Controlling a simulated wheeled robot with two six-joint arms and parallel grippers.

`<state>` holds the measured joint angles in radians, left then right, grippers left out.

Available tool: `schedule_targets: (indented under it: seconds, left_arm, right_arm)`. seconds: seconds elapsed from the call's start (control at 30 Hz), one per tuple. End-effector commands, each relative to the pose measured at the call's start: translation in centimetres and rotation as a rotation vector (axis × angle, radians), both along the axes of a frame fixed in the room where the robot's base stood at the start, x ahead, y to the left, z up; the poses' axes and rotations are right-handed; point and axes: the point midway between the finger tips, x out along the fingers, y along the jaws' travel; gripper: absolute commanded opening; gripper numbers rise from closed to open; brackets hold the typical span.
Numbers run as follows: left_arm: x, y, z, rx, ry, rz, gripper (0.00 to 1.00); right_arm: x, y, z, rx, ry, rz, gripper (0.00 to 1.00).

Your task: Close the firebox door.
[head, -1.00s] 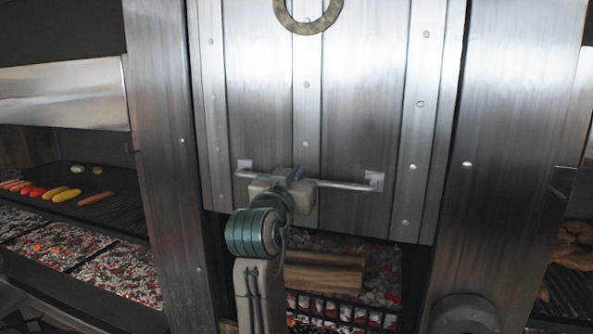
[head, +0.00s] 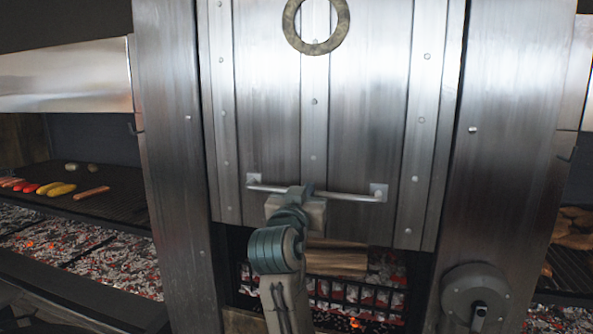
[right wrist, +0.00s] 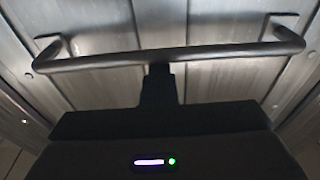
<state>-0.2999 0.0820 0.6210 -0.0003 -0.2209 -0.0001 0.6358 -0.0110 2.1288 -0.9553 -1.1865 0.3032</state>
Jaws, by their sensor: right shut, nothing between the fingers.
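The firebox door (head: 375,120) is a tall riveted metal panel that stands partly lowered between two metal posts. An opening under its bottom edge shows split logs (head: 338,261) and glowing coals. A horizontal bar handle (head: 345,194) runs across the lower door. My right gripper (head: 300,191) is at the left-middle part of this handle. In the right wrist view the shut fingers (right wrist: 160,82) meet the handle bar (right wrist: 215,54) near its middle, with nothing seen between them. Whether they touch the bar is hard to tell. My left gripper is not in view.
A grill with sausages and vegetables (head: 60,189) lies at the left over a bed of coals (head: 110,262). A round metal fitting (head: 475,292) sticks out at the lower right. A ring (head: 341,22) sits high on the door. Metal posts (head: 170,150) flank the door.

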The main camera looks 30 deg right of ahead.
Motion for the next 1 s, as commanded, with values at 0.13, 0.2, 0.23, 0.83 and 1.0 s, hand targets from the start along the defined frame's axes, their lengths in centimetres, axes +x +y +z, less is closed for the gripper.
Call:
schedule_targets:
  seconds: [0.13,0.2,0.23,0.83,1.0]
  left_arm:
    - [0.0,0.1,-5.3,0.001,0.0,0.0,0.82]
    - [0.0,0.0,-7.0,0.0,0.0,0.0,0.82]
    - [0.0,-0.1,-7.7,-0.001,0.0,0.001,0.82]
    - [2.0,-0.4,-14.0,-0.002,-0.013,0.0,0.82]
    - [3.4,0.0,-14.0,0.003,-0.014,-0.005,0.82]
  right_arm:
    - [0.3,-0.2,-6.9,0.009,0.017,0.003,0.0]
    - [0.3,-0.2,-9.0,0.01,0.017,0.004,0.0]
    - [0.3,-0.2,-9.9,0.01,0.017,0.004,0.0]
    - [0.3,-0.3,-18.8,0.009,0.014,0.003,0.0]
    - [0.3,-0.3,-20.4,0.009,0.015,0.002,0.0]
